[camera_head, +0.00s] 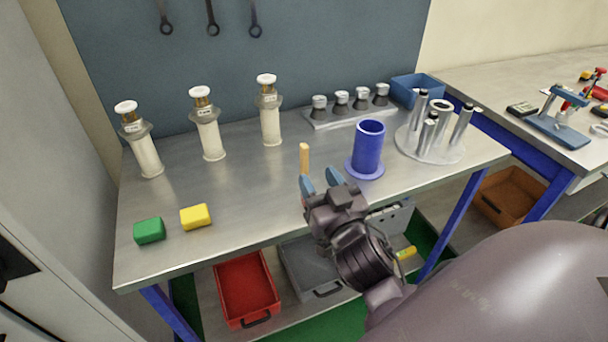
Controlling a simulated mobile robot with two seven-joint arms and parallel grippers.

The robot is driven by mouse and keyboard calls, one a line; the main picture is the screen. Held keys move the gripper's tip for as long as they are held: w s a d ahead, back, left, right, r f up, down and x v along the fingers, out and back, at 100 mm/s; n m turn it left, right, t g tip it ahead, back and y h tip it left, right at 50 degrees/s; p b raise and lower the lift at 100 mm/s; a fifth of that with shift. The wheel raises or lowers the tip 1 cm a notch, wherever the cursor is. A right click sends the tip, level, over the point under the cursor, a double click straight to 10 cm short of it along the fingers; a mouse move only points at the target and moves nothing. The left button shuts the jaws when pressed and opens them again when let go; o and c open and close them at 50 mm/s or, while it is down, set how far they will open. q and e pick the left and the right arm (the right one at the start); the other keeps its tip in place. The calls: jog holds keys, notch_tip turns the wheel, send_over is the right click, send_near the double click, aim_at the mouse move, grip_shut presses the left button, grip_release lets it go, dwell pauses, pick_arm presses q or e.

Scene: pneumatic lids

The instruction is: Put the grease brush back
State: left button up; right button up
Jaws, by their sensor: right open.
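A tan wooden stick (304,157), which looks like the grease brush's handle, shows on the steel bench just beyond my right gripper. Its lower end is hidden behind a fingertip, and I see no bristles; I cannot tell whether it stands or lies. My right gripper (321,181) is open over the bench's front part, its blue fingertips apart with nothing seen between them. I cannot tell whether the left fingertip touches the stick. A blue open-topped cylinder on a round flange (368,148) stands to the right of the gripper. My left gripper is out of view.
Several white cylinders with brass tops (210,138) stand at the back left. Green (149,230) and yellow (196,216) blocks lie front left. A round plate with metal posts (436,150) and a blue bin (420,90) are at right. The bench (250,200) is clear at front middle.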

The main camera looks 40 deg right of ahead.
aim_at(306, 157)
jog(key=shift+d+f+p+x, duration=0.1)
jog(key=shift+d+p+x, duration=0.1)
jog(key=shift+x, duration=2.3)
jog(key=shift+d+f+p+x, duration=0.1)
jog(key=shift+f+p+x, duration=0.1)
jog(key=shift+x, duration=2.25)
grip_shut()
